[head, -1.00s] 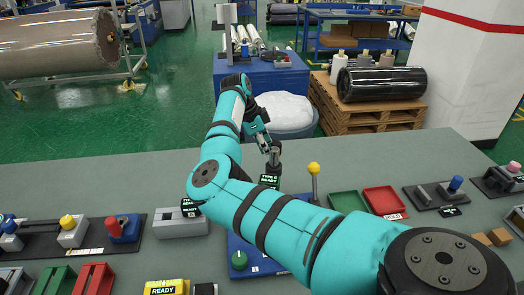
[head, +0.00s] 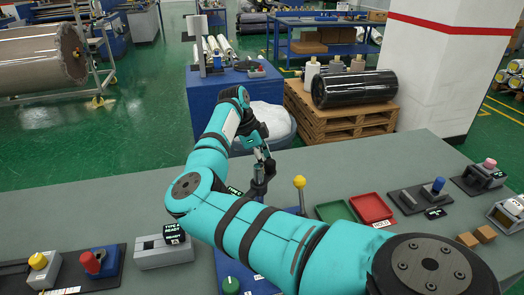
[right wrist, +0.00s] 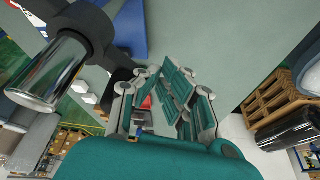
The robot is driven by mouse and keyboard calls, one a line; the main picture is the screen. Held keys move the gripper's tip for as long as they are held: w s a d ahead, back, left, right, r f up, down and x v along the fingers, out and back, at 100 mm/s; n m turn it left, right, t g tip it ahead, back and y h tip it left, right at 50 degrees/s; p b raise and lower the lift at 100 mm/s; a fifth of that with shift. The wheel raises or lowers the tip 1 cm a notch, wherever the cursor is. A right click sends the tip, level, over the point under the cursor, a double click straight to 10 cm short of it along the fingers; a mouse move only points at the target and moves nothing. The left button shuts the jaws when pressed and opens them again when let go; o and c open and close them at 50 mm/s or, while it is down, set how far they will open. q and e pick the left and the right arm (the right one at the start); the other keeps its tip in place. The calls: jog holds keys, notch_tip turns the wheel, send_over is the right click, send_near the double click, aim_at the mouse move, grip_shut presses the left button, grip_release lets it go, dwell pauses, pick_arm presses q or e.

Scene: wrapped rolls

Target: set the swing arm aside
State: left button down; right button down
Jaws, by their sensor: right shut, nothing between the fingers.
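My right gripper (head: 265,157) is shut and empty, just above a dark upright post (head: 259,184) that I take for part of the swing arm. In the right wrist view my fingers (right wrist: 170,100) are in the middle, and a black arm (right wrist: 92,20) with a shiny metal cylinder (right wrist: 48,75) fills the upper left, close beside them. I cannot tell whether they touch. The post stands by a blue base plate (head: 222,264), largely hidden behind my right arm. My left gripper is not in view.
A yellow-knobbed lever (head: 300,185) stands right of the post. A green tray (head: 333,211) and a red tray (head: 371,208) lie further right. A grey fixture (head: 164,252) sits to the left. The grey table (head: 370,160) is clear behind the trays.

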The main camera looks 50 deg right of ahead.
jog(key=shift+s+d, duration=0.1)
jog(key=shift+s, duration=0.1)
jog(key=shift+s+d+m+y, duration=0.25)
jog(key=shift+s+m, duration=0.25)
jog(key=shift+m, duration=0.3)
jog(key=shift+s+d+b, duration=0.15)
jog(key=shift+s+b, duration=0.35)
jog(key=shift+s, duration=0.6)
jog(key=v, duration=1.2)
jog(key=shift+w, duration=0.2)
jog(key=shift+d, duration=0.1)
